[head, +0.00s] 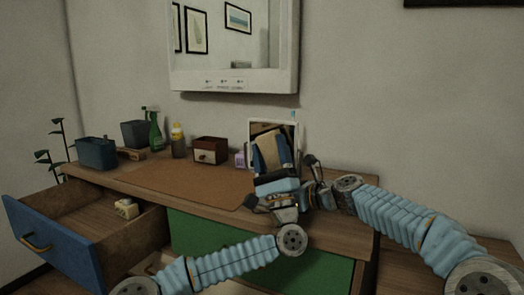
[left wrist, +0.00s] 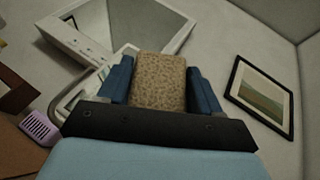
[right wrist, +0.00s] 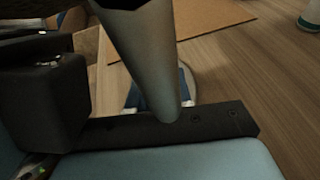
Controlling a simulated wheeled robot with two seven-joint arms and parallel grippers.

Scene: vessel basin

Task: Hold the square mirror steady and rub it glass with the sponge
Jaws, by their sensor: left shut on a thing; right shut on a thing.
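The square mirror (head: 290,128), with a pale frame, stands upright near the back of the desk; my left gripper and the sponge cover much of it. Part of its pale frame (left wrist: 72,98) shows behind the left finger in the left wrist view. My left gripper (head: 268,158) is shut on the tan speckled sponge (left wrist: 158,82), held in front of the mirror glass. Whether the sponge touches the glass is hidden. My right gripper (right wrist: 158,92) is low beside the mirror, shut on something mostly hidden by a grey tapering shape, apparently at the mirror.
On the desk (head: 150,178) stand a green spray bottle (head: 155,130), a yellow-topped bottle (head: 178,140), a small drawer box (head: 210,150) and dark bins (head: 97,153). A blue drawer (head: 45,240) hangs open at left. A large wall mirror (head: 235,45) is above.

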